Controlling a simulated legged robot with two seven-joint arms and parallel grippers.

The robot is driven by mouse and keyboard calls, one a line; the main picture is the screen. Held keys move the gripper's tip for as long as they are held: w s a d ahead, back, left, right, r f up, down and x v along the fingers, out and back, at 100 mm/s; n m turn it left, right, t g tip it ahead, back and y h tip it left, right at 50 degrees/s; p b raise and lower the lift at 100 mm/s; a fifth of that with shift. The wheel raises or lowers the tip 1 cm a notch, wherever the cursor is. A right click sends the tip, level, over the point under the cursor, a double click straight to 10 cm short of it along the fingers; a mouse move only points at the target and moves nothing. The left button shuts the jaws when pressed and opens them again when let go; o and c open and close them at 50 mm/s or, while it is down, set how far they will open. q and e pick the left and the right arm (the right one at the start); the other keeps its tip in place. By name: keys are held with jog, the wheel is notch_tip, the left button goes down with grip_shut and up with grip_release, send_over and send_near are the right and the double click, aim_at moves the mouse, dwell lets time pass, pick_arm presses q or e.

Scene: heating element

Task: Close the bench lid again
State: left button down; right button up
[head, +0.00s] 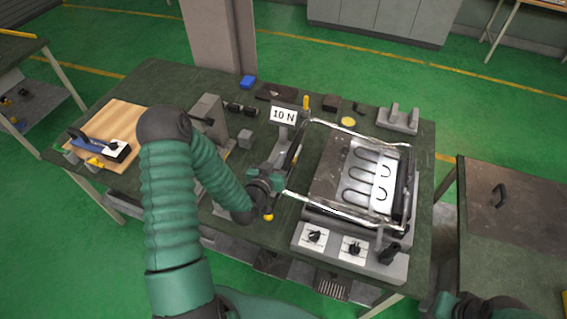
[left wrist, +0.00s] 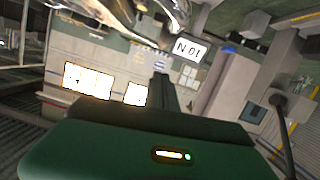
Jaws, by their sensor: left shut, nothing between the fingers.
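The heating bench (head: 345,245) stands on the right part of the green table. A bright metal wire frame (head: 362,134) stands around its top, and heater loops (head: 362,175) on a pale plate show inside it. I take this frame to be part of the lid, which looks open. My left gripper (head: 292,158) is shut and empty just left of the frame; I cannot tell whether it touches. In the left wrist view its dark fingers (left wrist: 160,88) point away from the camera, with shiny metal (left wrist: 110,12) above them. My right gripper is not seen.
A "10 N" sign (head: 284,115) stands close behind my left gripper. Knobs (head: 314,237) are on the bench front. A side table with a handle (head: 500,195) is at right.

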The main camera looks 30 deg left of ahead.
aim_at(283, 168)
pick_arm(q)
jog(key=f, duration=0.1)
jog(key=w+f, duration=0.1)
jog(key=f, duration=0.1)
jog(key=shift+w+a+f+p, duration=0.15)
jog(key=shift+a+f+p, duration=0.1)
jog(key=shift+f+p, duration=0.15)
jog(key=shift+d+f, duration=0.15)
jog(key=shift+f, duration=0.15)
jog(key=shift+d, duration=0.2)
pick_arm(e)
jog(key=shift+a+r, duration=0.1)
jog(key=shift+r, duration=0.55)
